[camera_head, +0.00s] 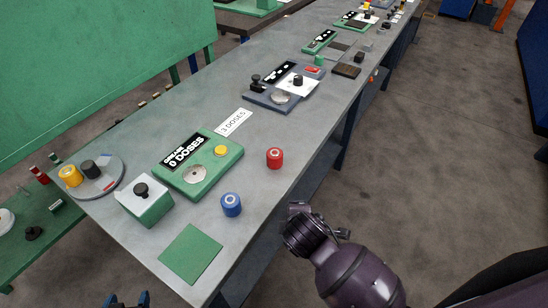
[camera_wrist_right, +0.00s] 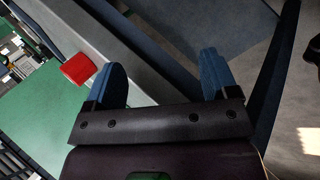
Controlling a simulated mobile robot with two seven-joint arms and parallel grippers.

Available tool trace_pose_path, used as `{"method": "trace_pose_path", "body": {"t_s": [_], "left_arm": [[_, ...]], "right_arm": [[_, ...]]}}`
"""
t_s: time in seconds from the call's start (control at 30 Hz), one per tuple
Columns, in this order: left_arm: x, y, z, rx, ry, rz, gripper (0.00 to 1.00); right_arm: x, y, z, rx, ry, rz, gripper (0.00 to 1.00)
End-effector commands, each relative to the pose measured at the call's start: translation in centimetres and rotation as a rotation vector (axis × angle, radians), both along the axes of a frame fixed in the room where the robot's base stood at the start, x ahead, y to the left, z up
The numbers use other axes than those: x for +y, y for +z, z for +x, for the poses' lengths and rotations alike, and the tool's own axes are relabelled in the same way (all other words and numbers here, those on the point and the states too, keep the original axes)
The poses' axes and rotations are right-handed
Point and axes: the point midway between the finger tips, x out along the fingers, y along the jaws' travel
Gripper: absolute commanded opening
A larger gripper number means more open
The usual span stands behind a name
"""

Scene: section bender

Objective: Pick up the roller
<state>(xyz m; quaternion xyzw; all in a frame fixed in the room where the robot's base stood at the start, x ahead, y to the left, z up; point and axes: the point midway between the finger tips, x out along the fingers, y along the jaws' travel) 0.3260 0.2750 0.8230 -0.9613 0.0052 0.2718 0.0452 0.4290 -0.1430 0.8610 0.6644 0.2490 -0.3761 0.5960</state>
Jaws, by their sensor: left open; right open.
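I cannot tell which is the roller. The blue fingertips of my left gripper (camera_head: 127,299) show apart at the bottom edge, short of the table's near end. My right arm comes in at the lower right, beside the table; its fingers are not clear there. In the right wrist view my right gripper (camera_wrist_right: 163,62) is open and empty.
A green square (camera_head: 190,253), a green box with a black knob (camera_head: 147,204) and a green panel reading "0 DOSES" (camera_head: 198,165) lie close by. A round plate (camera_head: 112,184) carries yellow and black cylinders. More stations line the table.

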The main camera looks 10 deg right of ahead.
Motion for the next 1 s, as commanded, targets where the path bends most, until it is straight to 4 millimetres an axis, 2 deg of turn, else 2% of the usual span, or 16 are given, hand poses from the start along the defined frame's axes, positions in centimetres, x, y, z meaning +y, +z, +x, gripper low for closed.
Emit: {"method": "trace_pose_path", "body": {"t_s": [0.03, 0.1, 0.3, 0.5, 0.6, 0.77, 1.0], "left_arm": [[0.0, 0.1, 0.0, 0.000, 0.000, 0.000, 0.67], [0.0, 0.1, 0.0, 0.000, 0.000, 0.000, 0.67], [0.1, 0.3, 0.0, 0.000, 0.000, 0.001, 0.67], [0.2, 0.4, 0.0, 0.000, 0.000, 0.004, 0.67], [0.2, 0.5, 0.1, -0.001, -0.001, 0.004, 0.67], [0.2, 0.5, 0.2, -0.003, -0.002, 0.005, 0.67], [0.1, 0.1, 0.3, -0.004, -0.003, 0.004, 0.67]], "right_arm": [[1.0, 0.5, 1.2, -0.004, 0.089, -0.099, 0.80], [2.0, 1.0, 2.4, -0.003, 0.198, -0.236, 0.80], [4.3, 3.1, 6.0, -0.001, 0.472, -0.662, 0.80], [5.4, 5.5, 8.8, 0.018, 0.637, -1.043, 0.80], [5.6, 6.5, 9.8, 0.030, 0.678, -1.179, 0.80], [5.7, 7.2, 10.6, 0.046, 0.706, -1.290, 0.80], [4.3, 6.0, 13.2, 0.051, 0.709, -1.304, 0.80]]}}
